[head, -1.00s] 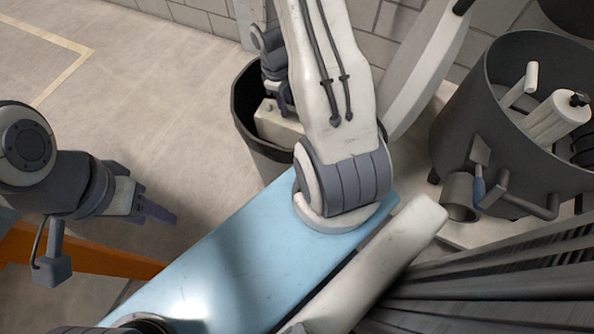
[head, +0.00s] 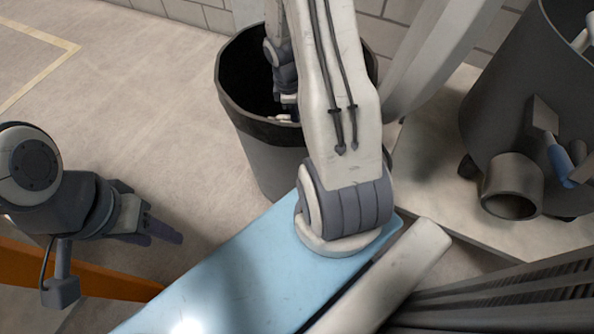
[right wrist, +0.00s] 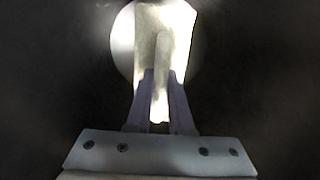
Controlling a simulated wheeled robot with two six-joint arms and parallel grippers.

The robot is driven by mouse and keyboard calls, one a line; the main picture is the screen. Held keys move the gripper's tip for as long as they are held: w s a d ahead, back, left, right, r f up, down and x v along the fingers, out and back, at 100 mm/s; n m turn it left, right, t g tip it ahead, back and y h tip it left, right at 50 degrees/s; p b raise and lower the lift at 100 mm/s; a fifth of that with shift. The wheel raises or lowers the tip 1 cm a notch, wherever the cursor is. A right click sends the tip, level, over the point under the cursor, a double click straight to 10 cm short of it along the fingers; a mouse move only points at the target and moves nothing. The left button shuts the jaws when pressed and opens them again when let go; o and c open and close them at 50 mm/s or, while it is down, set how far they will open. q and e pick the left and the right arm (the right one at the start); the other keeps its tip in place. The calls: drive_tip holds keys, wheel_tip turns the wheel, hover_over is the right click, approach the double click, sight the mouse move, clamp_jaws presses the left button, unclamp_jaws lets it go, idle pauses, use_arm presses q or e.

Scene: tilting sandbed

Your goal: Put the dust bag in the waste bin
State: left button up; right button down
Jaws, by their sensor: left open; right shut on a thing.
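The waste bin (head: 265,160) is a round, dark-rimmed grey bin on the floor at upper middle in the head view. My right arm reaches into its mouth. In the right wrist view my right gripper (right wrist: 162,92) is shut on the pale, cream-coloured dust bag (right wrist: 166,28), which extends ahead of the fingertips. Dark bin interior surrounds them, with a bright round patch behind the bag. In the head view the bag is mostly or wholly hidden by the arm and the bin. My left gripper (head: 160,234) is open and empty at the left, well away from the bin.
A large grey canister (head: 515,95) with a pipe opening (head: 512,185) stands on a pale slab at the right. A tiled wall runs behind. An orange beam (head: 105,277) lies at lower left. The floor left of the bin is clear.

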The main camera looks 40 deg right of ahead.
wheel_tip(320, 180, down, 10)
drive_tip(key=b, duration=0.8)
drive_tip(key=shift+f, duration=0.25)
drive_tip(key=shift+r, duration=0.1)
drive_tip(key=c, duration=1.2)
unclamp_jaws()
drive_tip(key=shift+f, duration=0.2)
drive_tip(key=o, duration=0.4)
drive_tip(key=shift+r, duration=0.1)
drive_tip(key=r+p, duration=0.3)
drive_tip(key=r, duration=0.1)
drive_tip(key=r+p, duration=0.3)
drive_tip(key=r, duration=0.1)
drive_tip(key=w+a+r+p, duration=0.1)
drive_tip(key=r+p, duration=0.2)
drive_tip(key=r, duration=0.1)
drive_tip(key=shift+r+p, duration=0.15)
drive_tip(key=shift+p, duration=0.2)
